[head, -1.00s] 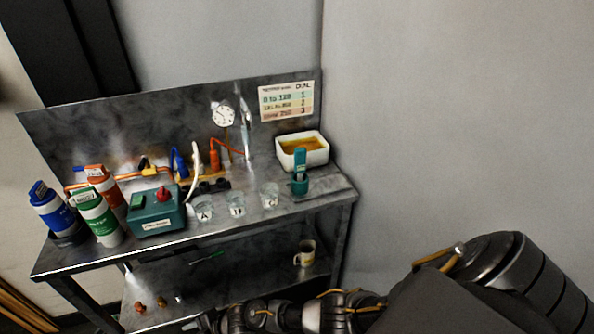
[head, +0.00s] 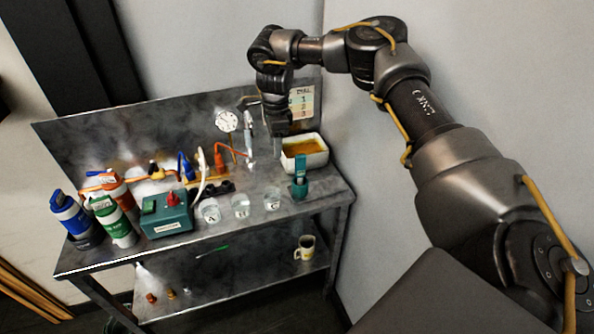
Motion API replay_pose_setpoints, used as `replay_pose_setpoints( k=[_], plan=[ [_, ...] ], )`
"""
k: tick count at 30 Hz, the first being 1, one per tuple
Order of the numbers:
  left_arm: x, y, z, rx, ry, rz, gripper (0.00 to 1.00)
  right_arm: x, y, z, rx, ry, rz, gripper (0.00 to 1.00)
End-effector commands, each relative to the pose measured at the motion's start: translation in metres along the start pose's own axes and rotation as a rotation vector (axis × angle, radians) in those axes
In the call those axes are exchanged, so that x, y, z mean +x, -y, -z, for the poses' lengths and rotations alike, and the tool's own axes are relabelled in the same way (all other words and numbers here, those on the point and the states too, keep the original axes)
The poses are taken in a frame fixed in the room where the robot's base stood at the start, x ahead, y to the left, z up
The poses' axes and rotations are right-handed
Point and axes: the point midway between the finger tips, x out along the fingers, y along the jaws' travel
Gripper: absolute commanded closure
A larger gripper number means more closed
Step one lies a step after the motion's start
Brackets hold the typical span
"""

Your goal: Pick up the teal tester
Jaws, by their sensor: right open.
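The teal tester (head: 300,168) stands upright in a teal holder (head: 299,189) near the right front edge of the bench top. My right gripper (head: 281,133) hangs pointing down above the back right of the bench, in front of the backboard. In the picture it is above and slightly left of the tester, apart from it. It is open, with nothing seen between its fingers. My left gripper is out of view.
A white tray (head: 318,160) with amber liquid sits behind the tester. Several labelled glasses, such as one (head: 272,200), stand left of it. A teal box (head: 166,217) and canisters (head: 115,222) fill the left. A mug (head: 305,249) stands on the lower shelf (head: 250,272).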

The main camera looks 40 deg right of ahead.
Motion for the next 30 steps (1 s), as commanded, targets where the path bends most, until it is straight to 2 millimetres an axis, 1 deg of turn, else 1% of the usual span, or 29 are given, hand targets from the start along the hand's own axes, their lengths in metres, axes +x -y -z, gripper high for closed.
replay_pose_setpoints(
  k=[1,3,6,7,10,13,18,22,25,30],
  plan=[
    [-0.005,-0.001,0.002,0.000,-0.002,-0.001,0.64,-0.020,0.004,0.024,0.013,-0.014,0.002,0.56],
    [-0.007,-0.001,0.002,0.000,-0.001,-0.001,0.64,-0.034,0.004,0.048,0.020,-0.031,-0.004,0.56],
    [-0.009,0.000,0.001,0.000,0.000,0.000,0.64,-0.045,0.003,0.067,0.023,-0.044,-0.012,0.56],
    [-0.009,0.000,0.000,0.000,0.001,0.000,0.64,-0.046,0.003,0.070,0.024,-0.045,-0.013,0.56],
    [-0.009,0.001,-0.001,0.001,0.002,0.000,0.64,-0.047,0.002,0.074,0.025,-0.047,-0.015,0.56],
    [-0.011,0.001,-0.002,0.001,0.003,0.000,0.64,-0.040,0.002,0.074,0.023,-0.049,-0.017,0.56],
    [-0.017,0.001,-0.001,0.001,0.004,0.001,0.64,-0.013,0.001,0.074,0.023,-0.049,-0.019,0.56],
    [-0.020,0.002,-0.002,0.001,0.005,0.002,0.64,0.002,0.001,0.075,0.023,-0.049,-0.016,0.56],
    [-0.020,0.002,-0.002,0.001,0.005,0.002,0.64,0.009,0.001,0.075,0.024,-0.047,-0.015,0.56],
    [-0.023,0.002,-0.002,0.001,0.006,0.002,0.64,0.012,0.001,0.075,0.024,-0.048,-0.016,0.56]
  ],
)
